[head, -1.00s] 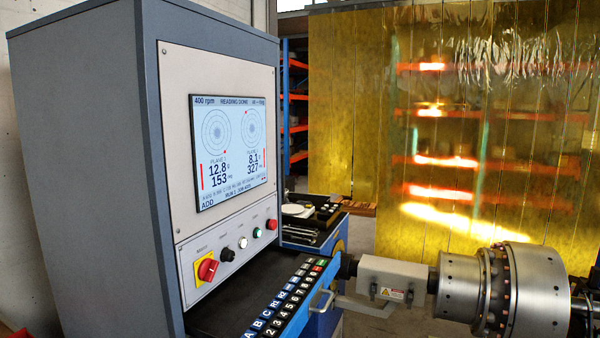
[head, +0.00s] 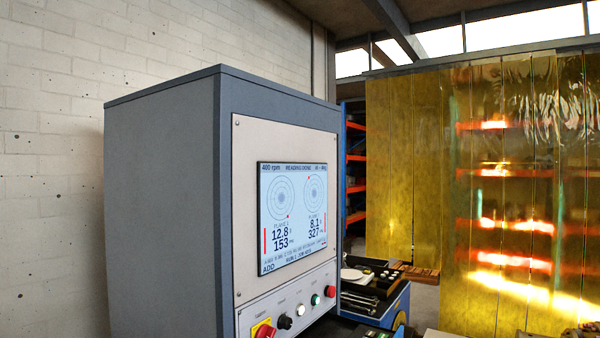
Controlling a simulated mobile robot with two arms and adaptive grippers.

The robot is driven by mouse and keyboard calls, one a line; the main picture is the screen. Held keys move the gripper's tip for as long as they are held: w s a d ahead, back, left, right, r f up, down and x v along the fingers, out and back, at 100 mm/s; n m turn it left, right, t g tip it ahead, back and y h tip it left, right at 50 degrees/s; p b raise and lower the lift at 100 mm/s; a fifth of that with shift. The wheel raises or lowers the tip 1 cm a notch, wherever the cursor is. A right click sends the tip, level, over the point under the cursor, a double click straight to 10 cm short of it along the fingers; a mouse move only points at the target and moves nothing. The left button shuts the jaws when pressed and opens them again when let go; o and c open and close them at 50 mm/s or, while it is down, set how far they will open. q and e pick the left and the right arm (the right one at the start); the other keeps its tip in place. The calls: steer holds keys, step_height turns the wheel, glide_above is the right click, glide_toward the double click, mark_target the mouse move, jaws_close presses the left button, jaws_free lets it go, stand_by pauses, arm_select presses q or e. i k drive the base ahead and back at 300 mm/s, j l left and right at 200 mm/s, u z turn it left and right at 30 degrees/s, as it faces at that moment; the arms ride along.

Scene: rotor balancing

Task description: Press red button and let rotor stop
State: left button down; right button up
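The red button (head: 330,291) is at the right end of the row of controls on the lower front panel of the grey cabinet (head: 165,210). A green button (head: 315,299), a white button (head: 300,310) and a black knob (head: 284,321) sit to its left. The screen (head: 292,215) reads 400 rpm and "reading done", with 12.8 and 153 for plane 1 and 8.1 and 327 for the other plane. The rotor is out of view, except perhaps a sliver at the lower right edge. Neither gripper is in view.
A red and yellow rotary switch (head: 264,330) is cut by the bottom edge. A blue cart (head: 398,308) with a dark tray of small parts stands right of the cabinet. Yellow strip curtains (head: 405,170) hang behind, with orange shelving beyond. A pale block wall (head: 50,200) is at left.

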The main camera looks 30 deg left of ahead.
mark_target(331, 290)
steer(key=i+l+u, duration=0.1)
steer(key=l+u, duration=0.25)
steer(key=u, duration=0.15)
steer(key=l+u, duration=0.3)
steer(key=u, duration=0.15)
steer(key=l+u, duration=0.5)
steer(key=k+j, duration=0.05)
steer(key=j, duration=0.1)
